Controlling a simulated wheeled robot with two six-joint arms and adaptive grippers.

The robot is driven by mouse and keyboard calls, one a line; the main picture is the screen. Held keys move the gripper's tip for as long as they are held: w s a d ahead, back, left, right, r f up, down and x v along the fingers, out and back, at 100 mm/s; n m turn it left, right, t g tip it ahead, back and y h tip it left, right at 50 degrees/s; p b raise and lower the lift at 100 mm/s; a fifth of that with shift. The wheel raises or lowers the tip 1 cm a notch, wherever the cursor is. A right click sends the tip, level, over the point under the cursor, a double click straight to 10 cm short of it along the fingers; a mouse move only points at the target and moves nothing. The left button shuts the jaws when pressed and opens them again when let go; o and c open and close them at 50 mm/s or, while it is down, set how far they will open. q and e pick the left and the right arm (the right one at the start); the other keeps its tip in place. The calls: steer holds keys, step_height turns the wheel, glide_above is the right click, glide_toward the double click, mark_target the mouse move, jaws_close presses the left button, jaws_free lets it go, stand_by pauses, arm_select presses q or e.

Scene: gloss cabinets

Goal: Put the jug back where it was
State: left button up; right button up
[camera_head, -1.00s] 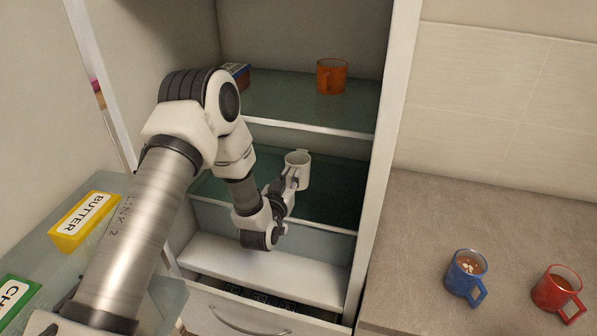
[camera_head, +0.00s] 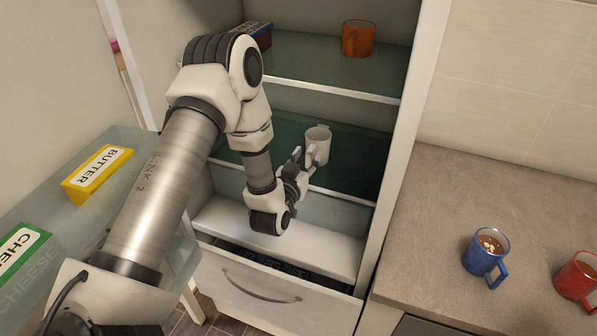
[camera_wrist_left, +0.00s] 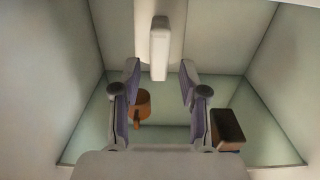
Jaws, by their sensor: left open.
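The white jug (camera_head: 318,147) stands upright on the green glass middle shelf (camera_head: 350,172) of the open cabinet. My left gripper (camera_head: 303,158) is open and empty in front of the jug, on its left side. In the left wrist view a pale upright bar, which looks like the jug's handle (camera_wrist_left: 160,48), is centred beyond the open fingertips of the left gripper (camera_wrist_left: 160,68). The fingers appear clear of the jug. My right gripper is not in view.
An orange mug (camera_head: 358,39) and a box (camera_head: 257,34) stand on the upper shelf (camera_head: 315,63). A blue mug (camera_head: 484,254) and a red mug (camera_head: 578,277) stand on the counter (camera_head: 430,230). Butter (camera_head: 97,172) and cheese (camera_head: 22,250) packs lie on a glass surface at left.

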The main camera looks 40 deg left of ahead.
arm_select(q)
steer(key=b+v, duration=0.3)
steer(key=v, duration=0.7)
steer(key=s+d+f+m+g+h, duration=0.1)
steer(key=s+d+f+g, duration=0.15)
steer(key=f, duration=0.45)
steer(key=s+d+f+g+h, duration=0.1)
steer(key=s+d+f+g, duration=0.1)
steer(key=s+f+g, duration=0.3)
steer(key=s+d+f+m+g+h, duration=0.1)
steer(key=d+f+g+h, duration=0.1)
steer(key=f, duration=0.6)
steer(key=s+d+f+g, duration=0.1)
steer(key=s+f+g, duration=0.3)
steer(key=s, duration=0.4)
steer(key=s+d+f+g, duration=0.2)
steer(key=s+f+g, duration=0.2)
steer(key=s, duration=0.5)
steer(key=shift+d+f, duration=0.35)
steer(key=shift+f, duration=0.15)
steer(key=shift+w, duration=0.1)
